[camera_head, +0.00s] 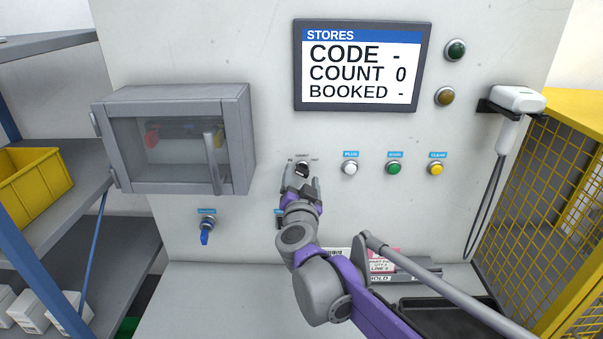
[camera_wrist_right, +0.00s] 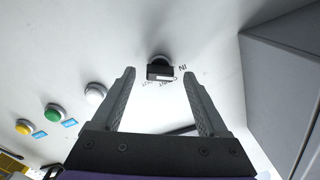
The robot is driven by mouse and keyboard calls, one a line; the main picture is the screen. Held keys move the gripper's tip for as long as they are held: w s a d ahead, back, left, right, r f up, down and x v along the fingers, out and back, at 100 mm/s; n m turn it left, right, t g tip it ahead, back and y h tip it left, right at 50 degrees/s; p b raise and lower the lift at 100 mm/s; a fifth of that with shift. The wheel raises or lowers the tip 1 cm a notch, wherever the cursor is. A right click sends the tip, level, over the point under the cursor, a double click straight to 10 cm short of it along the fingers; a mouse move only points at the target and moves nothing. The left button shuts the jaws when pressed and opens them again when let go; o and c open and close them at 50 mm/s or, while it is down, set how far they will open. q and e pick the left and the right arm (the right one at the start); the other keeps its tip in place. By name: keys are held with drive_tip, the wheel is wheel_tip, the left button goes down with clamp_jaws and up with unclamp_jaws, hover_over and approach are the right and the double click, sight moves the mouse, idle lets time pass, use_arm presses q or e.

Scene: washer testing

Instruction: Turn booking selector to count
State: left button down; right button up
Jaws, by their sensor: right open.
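The booking selector (camera_head: 302,170) is a small black rotary knob on the pale panel, with tiny labels around its top. In the right wrist view the selector (camera_wrist_right: 160,70) has a white mark on its black handle, with "IN" printed beside it. My right gripper (camera_head: 301,185) is in front of the selector in the head view. In the right wrist view its two fingers (camera_wrist_right: 158,85) are apart, with the knob just beyond and between their tips, not visibly touched. Which label the knob points to is too small to tell. My left gripper is not in view.
A screen (camera_head: 360,65) reads CODE -, COUNT 0, BOOKED -. White (camera_head: 350,168), green (camera_head: 394,168) and yellow (camera_head: 436,168) buttons sit right of the selector. A windowed box (camera_head: 175,140) juts out at left, above a blue key switch (camera_head: 206,228). A scanner (camera_head: 516,100) hangs at right.

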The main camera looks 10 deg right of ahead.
drive_tip(key=shift+w+d, duration=0.15)
drive_tip(key=shift+w, duration=0.55)
clamp_jaws()
